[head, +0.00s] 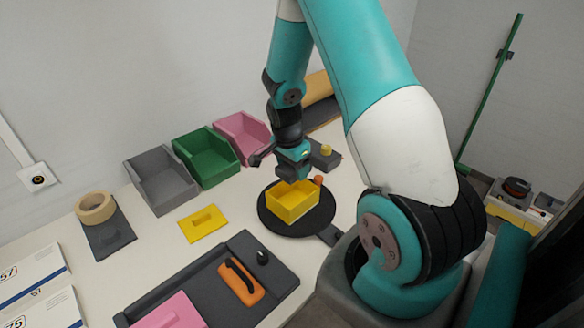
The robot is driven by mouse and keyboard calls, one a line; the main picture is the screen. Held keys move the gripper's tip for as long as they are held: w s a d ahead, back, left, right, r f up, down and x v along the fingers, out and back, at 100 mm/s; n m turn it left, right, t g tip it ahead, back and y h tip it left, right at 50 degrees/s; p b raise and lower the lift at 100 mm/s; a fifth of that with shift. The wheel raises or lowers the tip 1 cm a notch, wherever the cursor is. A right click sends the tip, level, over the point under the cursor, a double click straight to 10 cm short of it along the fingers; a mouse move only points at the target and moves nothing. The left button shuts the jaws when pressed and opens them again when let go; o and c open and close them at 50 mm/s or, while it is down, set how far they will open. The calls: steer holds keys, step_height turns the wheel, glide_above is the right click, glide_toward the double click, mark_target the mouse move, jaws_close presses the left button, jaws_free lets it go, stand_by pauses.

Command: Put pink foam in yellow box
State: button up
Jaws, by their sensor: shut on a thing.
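The pink foam (172,312) lies at the bottom edge of the view, in the dark grey tray, partly cut off by the frame. The yellow box (294,206) is open-topped and sits on or just above a black round plate (270,222). My gripper (292,178) points down at the box's far wall and appears shut on its rim. The fingertips are small and partly hidden, so the exact grip is hard to see.
Grey (162,178), green (207,157) and pink (243,136) open bins line the wall. The dark grey tray (205,285) also holds an orange-handled tool (241,281). White cartons (35,285) stand lower left.

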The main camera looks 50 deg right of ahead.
steer(key=shift+f+b, duration=2.1)
steer(key=shift+f, duration=0.85)
steer(key=o, duration=1)
steer(key=shift+c, duration=0.2)
steer(key=shift+r+p, duration=3.2)
steer(key=shift+r, duration=0.85)
